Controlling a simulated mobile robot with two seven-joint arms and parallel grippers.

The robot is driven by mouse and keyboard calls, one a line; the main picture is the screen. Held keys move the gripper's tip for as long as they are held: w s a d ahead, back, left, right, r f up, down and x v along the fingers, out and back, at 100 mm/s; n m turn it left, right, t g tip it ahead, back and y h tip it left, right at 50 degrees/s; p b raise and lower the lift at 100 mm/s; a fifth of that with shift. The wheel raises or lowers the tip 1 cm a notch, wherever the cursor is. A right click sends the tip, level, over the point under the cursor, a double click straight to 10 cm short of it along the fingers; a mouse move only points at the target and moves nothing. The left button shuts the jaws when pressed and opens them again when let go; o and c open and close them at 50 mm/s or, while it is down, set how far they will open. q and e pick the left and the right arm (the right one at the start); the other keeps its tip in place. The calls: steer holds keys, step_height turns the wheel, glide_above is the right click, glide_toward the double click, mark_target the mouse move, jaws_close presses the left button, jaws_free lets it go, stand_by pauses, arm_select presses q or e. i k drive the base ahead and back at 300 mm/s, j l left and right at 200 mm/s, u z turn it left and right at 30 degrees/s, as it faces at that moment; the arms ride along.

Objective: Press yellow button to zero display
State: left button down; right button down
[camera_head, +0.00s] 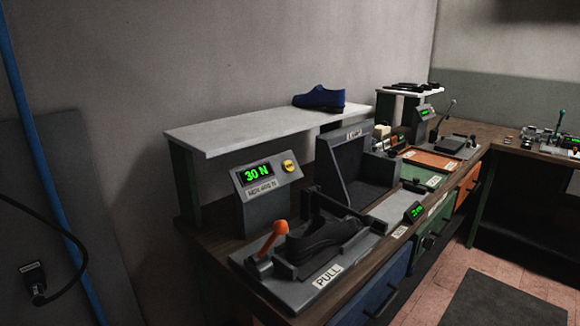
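The yellow button (289,166) sits on the sloped face of a grey display box (268,204) on the workbench. To its left on the same face, the display (256,173) reads 30 N in green. A label strip lies below the display. In front of the box stands a press fixture (297,286) marked PULL, with an orange-knobbed lever (271,239) and a black shoe (322,240) lying in it. Neither of my grippers shows in the head view.
A white raised shelf (240,130) behind the box carries a blue shoe (320,97). A dark grey bin (345,183) stands right of the box. More stations with an orange tray (431,159) continue along the bench. A dark mat (490,305) lies on the tiled floor.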

mark_target(289, 166)
steer(key=i+l, duration=0.15)
steer(key=l, duration=0.2)
steer(key=i+l+u, duration=0.1)
steer(key=l, duration=0.2)
steer(key=i+l, duration=0.2)
steer(key=l, duration=0.15)
steer(key=i+l, duration=0.15)
steer(key=l, duration=0.2)
steer(key=i+l+u, duration=0.1)
steer(key=l, duration=0.25)
steer(key=i+l, duration=0.2)
steer(key=l, duration=0.15)
steer(key=i+l, duration=0.1)
steer(key=l, duration=0.25)
steer(key=j+u, duration=0.05)
